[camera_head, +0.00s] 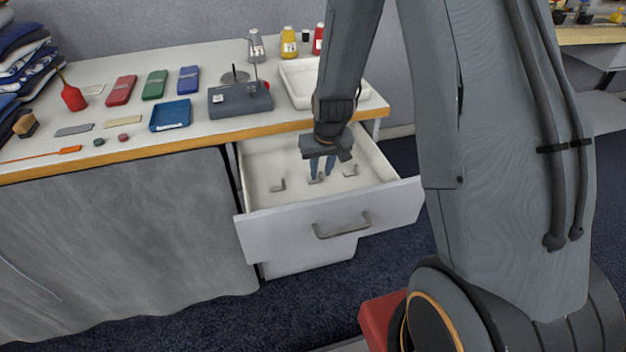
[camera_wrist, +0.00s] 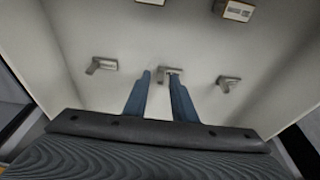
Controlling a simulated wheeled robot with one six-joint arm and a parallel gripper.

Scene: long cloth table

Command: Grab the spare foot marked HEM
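Several small grey metal feet lie in the open white drawer (camera_head: 252,203). In the head view one foot (camera_head: 277,186) is at left, one (camera_head: 316,179) is by my fingertips, and one (camera_head: 351,171) is at right. In the wrist view these are the left foot (camera_wrist: 101,65), middle foot (camera_wrist: 166,75) and right foot (camera_wrist: 228,83). My gripper (camera_head: 322,172) points down into the drawer, blue fingers apart and empty. In the wrist view my gripper (camera_wrist: 160,73) has its right finger partly over the middle foot. I cannot read HEM on any foot.
A pale block (camera_wrist: 238,10) with small unreadable dark marks shows at the wrist view's top edge, with another pale piece (camera_wrist: 151,2) to its left. The drawer walls surround my gripper. The tabletop above holds a grey device (camera_head: 240,100) and a white tray (camera_head: 290,78).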

